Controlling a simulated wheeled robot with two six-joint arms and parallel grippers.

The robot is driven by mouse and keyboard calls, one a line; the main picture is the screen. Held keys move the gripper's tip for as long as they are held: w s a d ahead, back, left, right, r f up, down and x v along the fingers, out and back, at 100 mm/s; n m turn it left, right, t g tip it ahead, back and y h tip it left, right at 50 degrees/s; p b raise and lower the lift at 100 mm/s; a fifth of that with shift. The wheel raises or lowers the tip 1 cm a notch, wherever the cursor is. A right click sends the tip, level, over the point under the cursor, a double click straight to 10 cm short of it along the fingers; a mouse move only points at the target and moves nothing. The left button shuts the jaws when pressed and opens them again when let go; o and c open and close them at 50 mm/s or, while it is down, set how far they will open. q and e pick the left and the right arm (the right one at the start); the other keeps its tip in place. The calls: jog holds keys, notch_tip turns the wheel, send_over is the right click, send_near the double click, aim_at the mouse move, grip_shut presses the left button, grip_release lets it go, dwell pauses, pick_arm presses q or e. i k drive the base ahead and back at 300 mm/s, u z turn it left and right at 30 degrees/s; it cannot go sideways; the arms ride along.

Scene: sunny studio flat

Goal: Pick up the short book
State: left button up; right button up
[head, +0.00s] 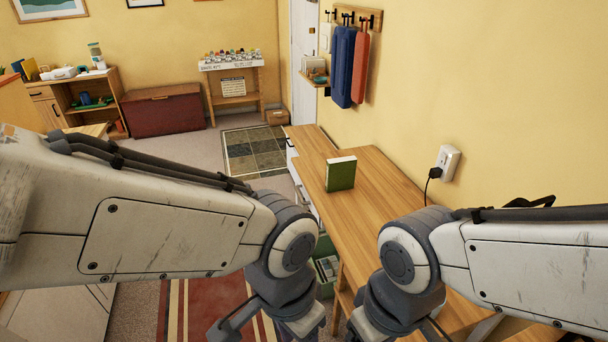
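A small green book (340,175) stands upright on the wooden desk (375,215), near its far part, with pale page edges along its top. My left gripper (268,324) is low at the bottom edge, to the left of the desk and nearer to me than the book. My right gripper (385,331) is at the bottom edge over the near part of the desk, mostly cut off. Both are clear of the book. The frame's edge hides the fingertips, so I cannot tell whether either gripper is open or shut.
A wall socket (448,162) with a black plug is right of the desk. A green crate (327,268) is low by the desk's left side. The desk around the book is clear.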

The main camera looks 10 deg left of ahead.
aim_at(340, 172)
jog(key=z, duration=0.2)
jog(key=k, duration=0.35)
jog(key=u, duration=1.35)
jog(key=i, duration=1.85)
jog(key=u, duration=0.3)
jog(key=i, duration=1.5)
jog(key=z, duration=1.35)
jog(key=i, duration=0.95)
jog(key=z, duration=1.15)
jog(key=i, duration=0.2)
jog(key=z, duration=0.05)
